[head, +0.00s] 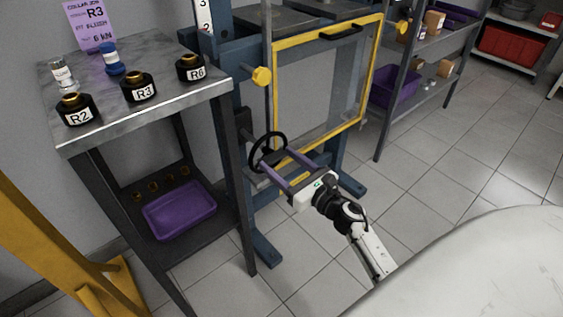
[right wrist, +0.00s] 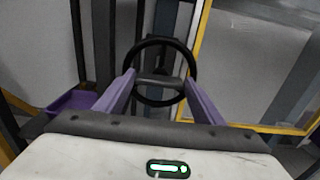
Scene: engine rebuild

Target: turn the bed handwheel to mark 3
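The bed handwheel (head: 267,150) is a black ring on the front of the blue press frame. It also shows in the right wrist view (right wrist: 160,42), straight ahead. My right gripper (head: 276,158) is at the wheel with its two purple fingers spread wide. In the right wrist view the fingertips (right wrist: 158,84) lie at the left and right of the wheel's lower part, with a grey bar between them. I cannot tell whether they touch the rim. A white scale (head: 203,14) with a 3 and a lower number shows on the frame's upper left. My left gripper is not in view.
A yellow-framed clear guard (head: 322,85) is right of the wheel. A metal table (head: 150,95) with black collars labelled R2, R3 and R6 stands at the left, a purple tray (head: 180,212) on its lower shelf. Shelving (head: 400,115) stands behind right. The tiled floor is clear.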

